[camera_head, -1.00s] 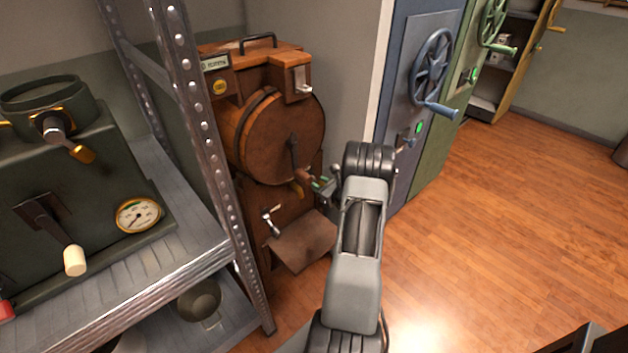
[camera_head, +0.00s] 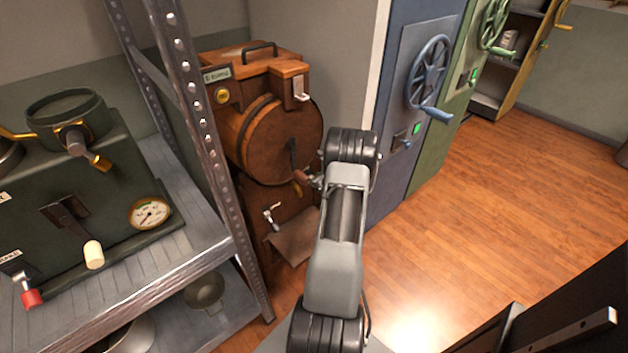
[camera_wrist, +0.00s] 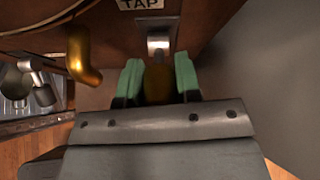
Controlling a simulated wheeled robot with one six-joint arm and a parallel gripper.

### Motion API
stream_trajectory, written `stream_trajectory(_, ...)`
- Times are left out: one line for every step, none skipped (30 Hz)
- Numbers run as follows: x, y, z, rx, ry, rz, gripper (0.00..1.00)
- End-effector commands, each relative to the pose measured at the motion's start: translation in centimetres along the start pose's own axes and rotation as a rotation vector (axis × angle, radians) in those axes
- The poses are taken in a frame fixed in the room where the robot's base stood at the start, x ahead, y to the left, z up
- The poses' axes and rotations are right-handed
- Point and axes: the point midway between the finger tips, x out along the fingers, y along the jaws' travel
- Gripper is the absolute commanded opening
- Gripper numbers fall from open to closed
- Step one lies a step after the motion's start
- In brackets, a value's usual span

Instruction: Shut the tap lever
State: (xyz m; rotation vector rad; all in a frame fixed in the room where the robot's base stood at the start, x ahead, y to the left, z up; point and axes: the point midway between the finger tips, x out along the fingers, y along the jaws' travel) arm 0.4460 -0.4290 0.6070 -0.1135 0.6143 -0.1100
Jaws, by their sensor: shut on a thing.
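The wooden barrel machine (camera_head: 270,135) stands beyond my arm in the head view. In the wrist view a "TAP" label (camera_wrist: 141,4) sits above the tap lever (camera_wrist: 157,43), which has a metal bracket and a rounded brownish-yellow grip. My gripper (camera_wrist: 158,75) has its green fingertips on either side of that grip and is shut on it. The far side of the grip is hidden.
A brass spout (camera_wrist: 83,60) and a metal handle (camera_wrist: 38,82) are left of my fingers. A metal shelf (camera_head: 215,250) with a green machine (camera_head: 95,190) stands close at left. Blue (camera_head: 395,120) and green cabinets stand behind. The wood floor (camera_head: 480,220) at right is open.

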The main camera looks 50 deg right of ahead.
Motion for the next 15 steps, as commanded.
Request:
stream_trajectory(0.02,0.02,-0.07,0.0,0.003,0.0,0.0)
stream_trajectory(0.02,0.02,-0.07,0.0,0.003,0.0,0.0)
stream_trajectory(0.03,0.02,-0.06,-0.001,0.002,0.0,0.0)
stream_trajectory(0.03,0.02,-0.06,-0.001,0.002,0.0,0.0)
stream_trajectory(0.03,0.02,-0.05,-0.001,0.002,0.0,0.0)
stream_trajectory(0.03,0.02,-0.05,-0.001,0.002,0.0,0.0)
stream_trajectory(0.03,0.02,-0.04,-0.001,0.002,0.0,0.0)
stream_trajectory(0.03,0.02,-0.04,-0.001,0.002,0.0,0.0)
stream_trajectory(0.03,0.02,-0.03,-0.001,0.002,0.0,0.35)
stream_trajectory(0.04,0.03,-0.02,-0.001,0.002,0.0,0.38)
stream_trajectory(0.06,0.09,0.01,-0.001,0.001,0.0,0.41)
stream_trajectory(0.06,0.11,0.03,-0.001,0.001,0.001,0.45)
stream_trajectory(0.06,0.11,0.04,-0.001,0.001,0.001,0.48)
stream_trajectory(0.06,0.11,0.04,-0.001,0.001,0.001,0.5)
stream_trajectory(0.06,0.11,0.05,-0.001,0.0,0.0,0.54)
